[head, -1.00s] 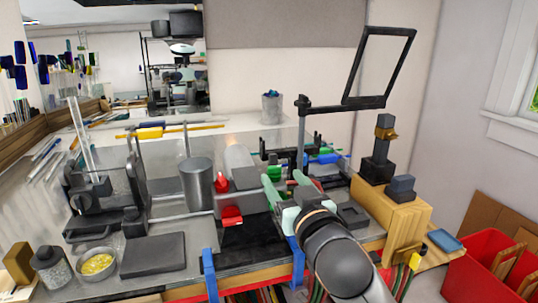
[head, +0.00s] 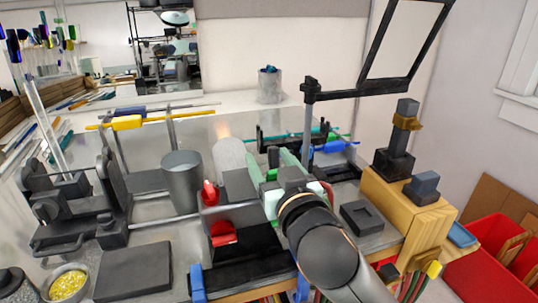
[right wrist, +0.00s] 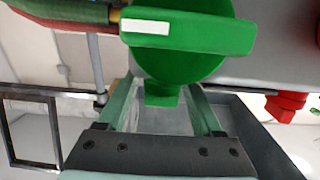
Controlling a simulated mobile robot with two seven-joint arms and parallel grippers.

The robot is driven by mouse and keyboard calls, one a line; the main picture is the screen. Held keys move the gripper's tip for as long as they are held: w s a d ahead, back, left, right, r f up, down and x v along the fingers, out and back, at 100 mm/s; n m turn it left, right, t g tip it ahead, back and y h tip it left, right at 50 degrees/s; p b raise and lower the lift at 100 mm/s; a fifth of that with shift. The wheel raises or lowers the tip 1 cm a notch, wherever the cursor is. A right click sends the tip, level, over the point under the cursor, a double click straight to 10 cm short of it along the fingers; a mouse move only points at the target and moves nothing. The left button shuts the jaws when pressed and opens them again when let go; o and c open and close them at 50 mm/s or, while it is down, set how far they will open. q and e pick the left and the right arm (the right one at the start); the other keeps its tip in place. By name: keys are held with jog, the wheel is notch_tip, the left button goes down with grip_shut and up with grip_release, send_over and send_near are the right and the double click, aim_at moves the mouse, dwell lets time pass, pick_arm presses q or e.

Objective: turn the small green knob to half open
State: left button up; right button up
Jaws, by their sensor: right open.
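The green knob (right wrist: 185,40) fills the top middle of the right wrist view. It is a round body with a bar carrying a white mark across it and a small block (right wrist: 162,95) below. My right gripper (right wrist: 160,85) is open, one finger on each side of that small block, with a gap showing beside it; contact cannot be told. In the head view my right gripper (head: 266,158) reaches over the bench, and a little green shows between its fingers, though the knob is mostly hidden there. My left gripper is not in view.
A red knob (head: 210,193) and a red block (head: 223,233) sit left of my right gripper. A grey cylinder (head: 183,182) stands further left. A black-framed panel (head: 395,40) rises behind, and a wooden block (head: 405,210) stands at right.

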jog(key=shift+s, duration=0.1)
jog(key=shift+c, duration=0.4)
grip_shut()
